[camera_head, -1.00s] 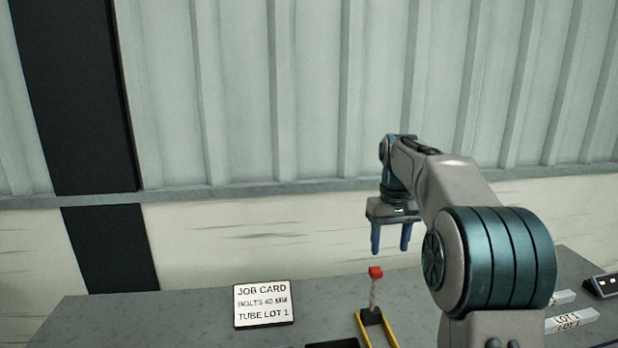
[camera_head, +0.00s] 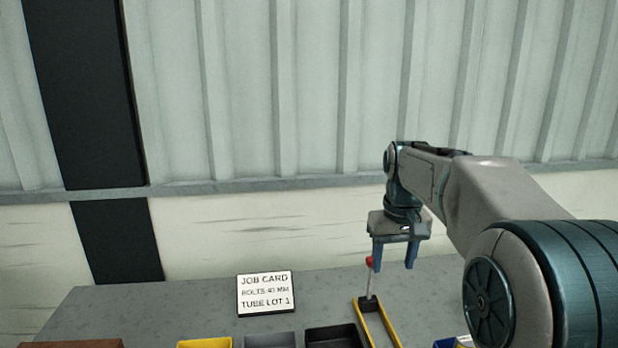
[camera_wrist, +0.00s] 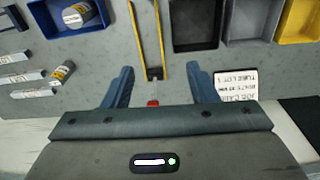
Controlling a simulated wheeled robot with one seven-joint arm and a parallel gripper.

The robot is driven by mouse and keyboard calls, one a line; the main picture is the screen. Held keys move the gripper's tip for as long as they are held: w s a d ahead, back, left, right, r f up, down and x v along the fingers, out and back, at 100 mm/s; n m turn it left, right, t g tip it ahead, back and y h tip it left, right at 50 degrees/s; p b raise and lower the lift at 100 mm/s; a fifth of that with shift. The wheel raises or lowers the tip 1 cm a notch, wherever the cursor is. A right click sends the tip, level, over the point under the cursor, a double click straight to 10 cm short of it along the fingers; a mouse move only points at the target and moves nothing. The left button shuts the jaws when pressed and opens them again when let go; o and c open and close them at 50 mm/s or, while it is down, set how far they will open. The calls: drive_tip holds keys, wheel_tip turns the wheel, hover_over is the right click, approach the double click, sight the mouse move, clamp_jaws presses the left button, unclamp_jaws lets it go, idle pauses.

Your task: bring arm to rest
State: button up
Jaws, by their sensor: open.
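My gripper (camera_head: 393,262) hangs from my arm with its fingers pointing down over the back of the workbench. The two blue fingers are apart with nothing held between them, and they also show in the wrist view (camera_wrist: 160,92). A thin grey rod with a red tip (camera_head: 369,263) stands by the left finger in the head view. In the wrist view the red tip (camera_wrist: 153,102) shows between the fingers, below them, and I cannot tell whether it touches. The rod is at the end of a yellow two-railed holder (camera_head: 378,322).
A job card (camera_head: 265,293) reading bolts 40 mm, tube lot 1 stands on the grey bench (camera_head: 180,300). Black (camera_wrist: 195,40), grey (camera_wrist: 240,38) and yellow (camera_wrist: 290,38) bins and a blue bin (camera_wrist: 55,42) holding a labelled cylinder (camera_wrist: 78,15) line the bench. White labelled blocks (camera_wrist: 25,78) lie beside it.

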drive_tip(key=s+a+f+t, duration=0.1)
drive_tip(key=s+f, duration=0.3)
drive_tip(key=s, duration=0.7)
drive_tip(key=s+a+f+m+t, duration=0.1)
drive_tip(key=s+f, duration=0.4)
drive_tip(key=s, duration=0.7)
drive_tip(key=shift+d, duration=0.1)
drive_tip(key=shift+c, duration=0.3)
